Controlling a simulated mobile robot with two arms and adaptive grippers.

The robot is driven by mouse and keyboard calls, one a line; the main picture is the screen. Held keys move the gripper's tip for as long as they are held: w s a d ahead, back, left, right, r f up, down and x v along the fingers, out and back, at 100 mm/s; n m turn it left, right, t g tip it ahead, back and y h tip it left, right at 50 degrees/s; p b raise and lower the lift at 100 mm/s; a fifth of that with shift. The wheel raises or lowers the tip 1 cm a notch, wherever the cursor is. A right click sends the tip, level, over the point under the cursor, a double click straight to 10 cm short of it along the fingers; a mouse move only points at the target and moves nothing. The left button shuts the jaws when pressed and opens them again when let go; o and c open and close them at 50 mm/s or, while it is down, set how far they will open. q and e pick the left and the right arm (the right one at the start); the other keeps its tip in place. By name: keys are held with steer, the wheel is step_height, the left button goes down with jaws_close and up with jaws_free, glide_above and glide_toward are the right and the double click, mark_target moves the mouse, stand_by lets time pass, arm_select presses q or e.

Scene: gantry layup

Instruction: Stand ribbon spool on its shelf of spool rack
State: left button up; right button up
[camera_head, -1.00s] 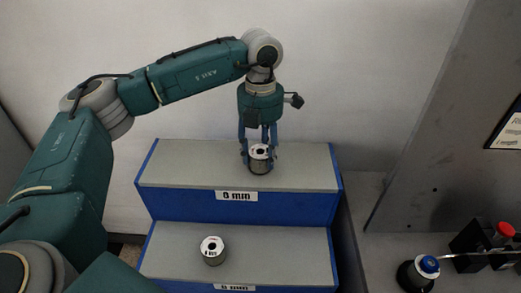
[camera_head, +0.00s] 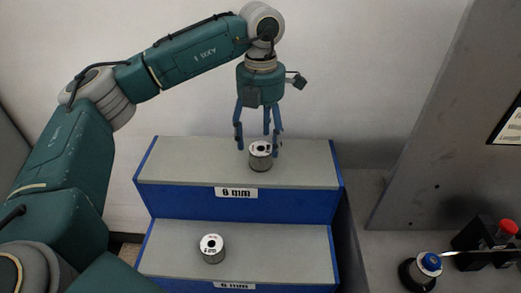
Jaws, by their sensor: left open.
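A ribbon spool (camera_head: 260,160) with a white top and dark centre hole stands upright on the upper shelf of the blue and grey spool rack (camera_head: 190,168), above an "8 mm"-like label. My left gripper (camera_head: 258,142) is open around and just above this spool, its blue fingers spread apart from it. A second spool (camera_head: 212,254) stands upright on the lower shelf, above another label partly cut off by the frame's bottom edge. My right gripper is not in view.
At the lower right, a dark round item with a blue top (camera_head: 430,262) and a black block with a red knob (camera_head: 507,228) sit on a grey surface. A grey panel (camera_head: 440,130) rises right of the rack. Both shelves have free room beside the spools.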

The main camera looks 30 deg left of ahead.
arm_select(q)
step_height(320, 180, up, 8)
steer(key=b, duration=0.1)
steer(key=shift+r, duration=0.25)
steer(key=shift+s+f, duration=0.1)
stand_by(0.3)
